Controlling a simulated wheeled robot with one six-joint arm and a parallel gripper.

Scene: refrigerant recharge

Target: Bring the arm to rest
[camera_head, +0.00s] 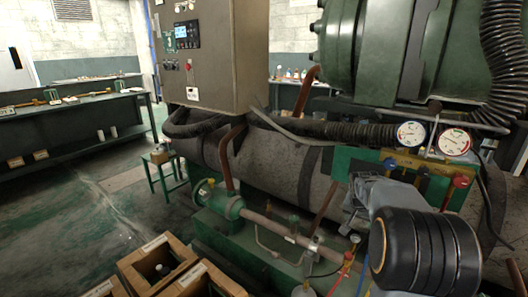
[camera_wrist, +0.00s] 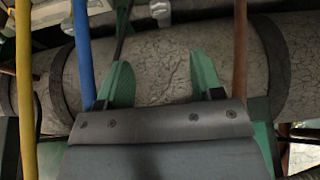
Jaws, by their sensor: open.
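In the wrist view, my gripper (camera_wrist: 163,78) has its two green fingers spread apart with nothing between them. Behind the fingers is a grey, cracked-looking cylinder (camera_wrist: 165,50) with dark bands. A blue hose (camera_wrist: 83,55) runs down just left of the left finger, and an orange-brown hose (camera_wrist: 240,50) runs just right of the right finger. A yellow hose (camera_wrist: 24,90) is at the far left. Whether the fingers touch any hose cannot be told. In the head view, my arm reaches in at the lower right, and the gripper's fingers cannot be made out there.
Two round gauges (camera_head: 411,133) sit on a manifold above my arm. A grey control cabinet (camera_head: 211,55) and green machinery (camera_head: 385,45) stand behind. Wooden crates (camera_head: 160,262) stand at the lower front. A workbench (camera_head: 75,120) is at the left, with open floor before it.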

